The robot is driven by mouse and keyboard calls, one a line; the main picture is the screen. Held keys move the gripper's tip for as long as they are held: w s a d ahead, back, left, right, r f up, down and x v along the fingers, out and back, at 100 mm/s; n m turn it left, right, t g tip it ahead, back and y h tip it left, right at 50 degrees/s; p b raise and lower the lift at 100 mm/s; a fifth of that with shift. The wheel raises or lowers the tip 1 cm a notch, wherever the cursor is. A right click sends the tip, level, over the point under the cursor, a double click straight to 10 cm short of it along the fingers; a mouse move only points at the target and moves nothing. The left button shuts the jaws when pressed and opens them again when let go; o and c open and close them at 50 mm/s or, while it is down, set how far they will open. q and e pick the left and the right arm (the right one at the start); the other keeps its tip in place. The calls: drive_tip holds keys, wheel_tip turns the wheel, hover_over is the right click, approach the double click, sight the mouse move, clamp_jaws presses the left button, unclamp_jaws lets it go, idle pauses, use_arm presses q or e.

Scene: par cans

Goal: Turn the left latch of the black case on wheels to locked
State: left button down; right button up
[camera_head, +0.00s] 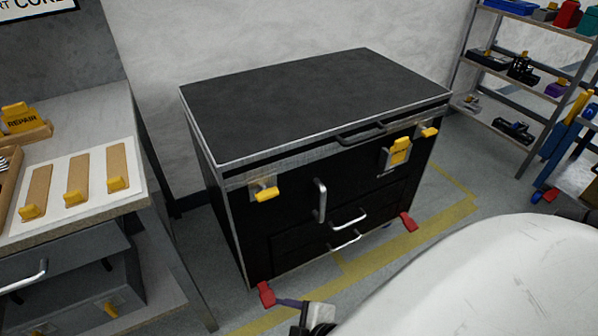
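The black case (310,100) stands on the floor in the middle, its flat lid closed. Its left latch has a yellow handle (265,193) on a metal plate at the front's upper left. The handle sticks out roughly sideways; I cannot tell its exact angle. Another yellow latch (399,151) sits further right on the front, and one more (429,132) near the right corner. No gripper touches the left latch. A small black and grey part (316,318), seemingly my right gripper, shows at the bottom edge, low and apart from the latches; its fingers are unclear. My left gripper is out of view.
A workbench (95,229) with yellow-ended wooden pieces stands close on the left. Red pedals (266,293) stick out at the case's base. Shelves (522,75) stand at the back right. My large white part fills the lower right.

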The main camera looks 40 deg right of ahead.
drive_tip(key=w+d+f+n+t+h+b, duration=0.25)
drive_tip(key=w+d+n+b, duration=0.25)
drive_tip(key=w+d+n, duration=0.45)
drive_tip(key=n+t+h+b, duration=0.3)
drive_tip(key=n+t+b, duration=0.35)
drive_tip(key=n, duration=0.85)
approach(269, 197)
drive_tip(key=b+x, duration=0.1)
drive_tip(key=x, duration=0.6)
drive_tip(key=shift+w, duration=0.15)
drive_tip(key=shift+w+d, duration=0.1)
drive_tip(key=shift+w, duration=0.2)
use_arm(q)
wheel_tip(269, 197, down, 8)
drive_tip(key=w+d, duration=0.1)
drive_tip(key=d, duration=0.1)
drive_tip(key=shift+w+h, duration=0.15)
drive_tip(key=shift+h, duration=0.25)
use_arm(e)
drive_tip(key=shift+w, duration=0.2)
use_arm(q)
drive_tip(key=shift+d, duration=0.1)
use_arm(e)
drive_tip(key=c, duration=1)
